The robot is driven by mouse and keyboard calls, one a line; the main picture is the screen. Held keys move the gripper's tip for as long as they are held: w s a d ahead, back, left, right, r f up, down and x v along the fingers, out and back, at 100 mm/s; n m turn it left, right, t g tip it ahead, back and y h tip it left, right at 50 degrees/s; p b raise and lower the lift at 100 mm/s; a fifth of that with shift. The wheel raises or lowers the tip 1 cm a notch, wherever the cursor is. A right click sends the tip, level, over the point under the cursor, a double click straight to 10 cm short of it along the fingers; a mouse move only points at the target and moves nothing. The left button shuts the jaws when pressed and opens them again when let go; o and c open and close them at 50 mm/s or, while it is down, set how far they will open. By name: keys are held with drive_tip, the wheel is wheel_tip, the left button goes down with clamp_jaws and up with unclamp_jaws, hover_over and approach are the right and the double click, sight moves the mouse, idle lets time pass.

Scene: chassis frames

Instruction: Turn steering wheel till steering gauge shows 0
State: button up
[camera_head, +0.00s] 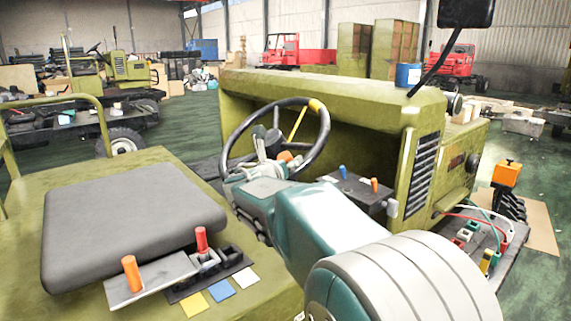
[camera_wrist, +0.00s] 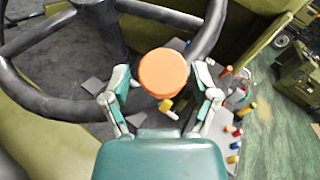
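The black steering wheel (camera_head: 325,136) stands tilted in front of the tractor's green dash. It has a yellow mark (camera_head: 316,106) at its upper right. Its dark rim crosses the wrist view (camera_wrist: 45,103). An orange round knob (camera_wrist: 163,72) shows at the near side of the wheel in the wrist view, and partly in the head view (camera_head: 285,156). My gripper (camera_wrist: 163,82) is open, with one finger on each side of the knob and visible gaps between. In the head view my gripper (camera_head: 268,154) is at the lower part of the wheel.
A grey seat (camera_head: 130,220) lies left of my arm. Levers with orange (camera_head: 131,273) and red (camera_head: 201,238) handles stand near it. A panel with blue and orange levers (camera_head: 355,190) sits right of the wheel. A blue can (camera_head: 408,76) stands on the hood.

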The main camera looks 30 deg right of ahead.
idle(0.3)
drive_tip(key=f+v, duration=0.1)
drive_tip(key=v, duration=1.1)
drive_tip(key=shift+r, duration=0.4)
